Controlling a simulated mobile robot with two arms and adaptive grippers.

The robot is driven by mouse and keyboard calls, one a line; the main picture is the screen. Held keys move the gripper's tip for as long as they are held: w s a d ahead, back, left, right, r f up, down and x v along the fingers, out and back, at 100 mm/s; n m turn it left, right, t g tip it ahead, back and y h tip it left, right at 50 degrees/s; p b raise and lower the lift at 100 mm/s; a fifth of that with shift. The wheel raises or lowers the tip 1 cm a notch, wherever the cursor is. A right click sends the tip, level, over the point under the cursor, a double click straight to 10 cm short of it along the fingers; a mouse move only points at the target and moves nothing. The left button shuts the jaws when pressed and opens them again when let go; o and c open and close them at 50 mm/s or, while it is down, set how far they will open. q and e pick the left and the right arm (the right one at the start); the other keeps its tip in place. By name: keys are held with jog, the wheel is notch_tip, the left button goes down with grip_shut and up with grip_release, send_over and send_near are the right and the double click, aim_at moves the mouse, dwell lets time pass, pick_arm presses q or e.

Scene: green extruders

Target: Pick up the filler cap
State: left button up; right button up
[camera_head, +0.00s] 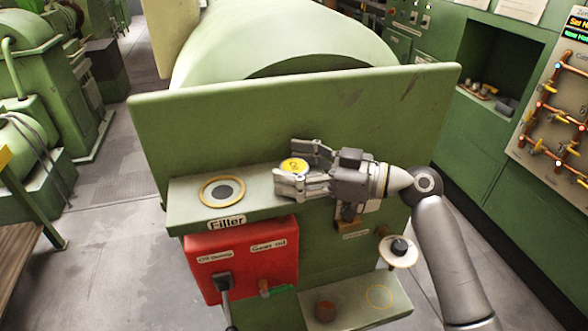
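A round yellow-topped cap (294,165) with a dark mark on it, which looks like the filler cap, is at the green ledge (255,205) of the machine. My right gripper (296,168) comes in from the right with its fingers spread, one on the far side of the cap and one on the near side. The near finger hides the cap's lower part, so contact is unclear. A yellow-ringed round filler opening (222,191) with a dark centre lies left of the cap, above the "Filler" label (227,223). My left gripper is out of view.
A tall green panel (290,120) rises behind the ledge. A red box (240,260) with a dark lever (224,284) is below it. A white disc with a black knob (399,247) sits to the right, and a lower green shelf (350,310) is in front.

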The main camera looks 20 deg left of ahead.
jog(key=c, duration=1.2)
jog(key=shift+c, duration=0.2)
jog(key=shift+r, duration=0.1)
